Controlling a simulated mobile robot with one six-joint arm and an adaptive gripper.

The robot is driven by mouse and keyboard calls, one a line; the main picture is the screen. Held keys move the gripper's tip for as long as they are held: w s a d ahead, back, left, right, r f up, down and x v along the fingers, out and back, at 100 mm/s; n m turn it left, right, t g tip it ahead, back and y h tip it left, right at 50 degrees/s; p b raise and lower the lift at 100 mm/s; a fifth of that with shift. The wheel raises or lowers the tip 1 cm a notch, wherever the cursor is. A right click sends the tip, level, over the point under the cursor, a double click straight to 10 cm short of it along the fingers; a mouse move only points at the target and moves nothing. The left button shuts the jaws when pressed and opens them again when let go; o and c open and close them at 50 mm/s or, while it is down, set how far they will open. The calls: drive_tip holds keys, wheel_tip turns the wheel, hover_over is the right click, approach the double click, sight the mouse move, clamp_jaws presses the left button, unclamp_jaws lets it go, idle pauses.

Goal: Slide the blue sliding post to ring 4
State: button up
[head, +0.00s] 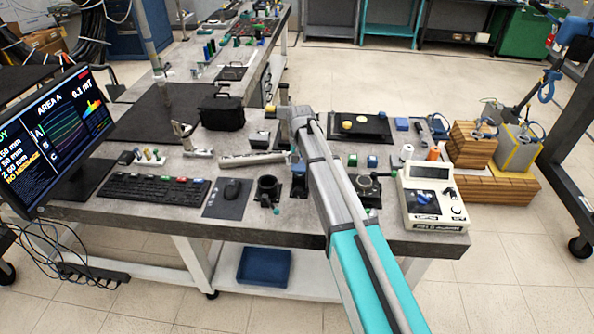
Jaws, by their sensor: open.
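My arm (350,225) reaches from the bottom right up over the workbench, and its wrist (302,118) is above the middle of the bench. I cannot make out my gripper's fingers; they seem hidden at or behind the wrist. A small blue piece with a dark base (299,180) stands at the bench front, just left of my arm. I cannot tell whether it is the blue sliding post. A long grey bar (255,159) lies on the bench to the left of my arm. No numbered rings can be read at this size.
A monitor (60,130) stands at the left edge.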

drive_tip(key=shift+f+b, duration=0.45)
drive_tip(key=shift+f, duration=0.3)
drive_tip(key=c, duration=1.1)
drive_tip(key=shift+r+p, duration=2.05)
drive_tip(key=o, duration=1.1)
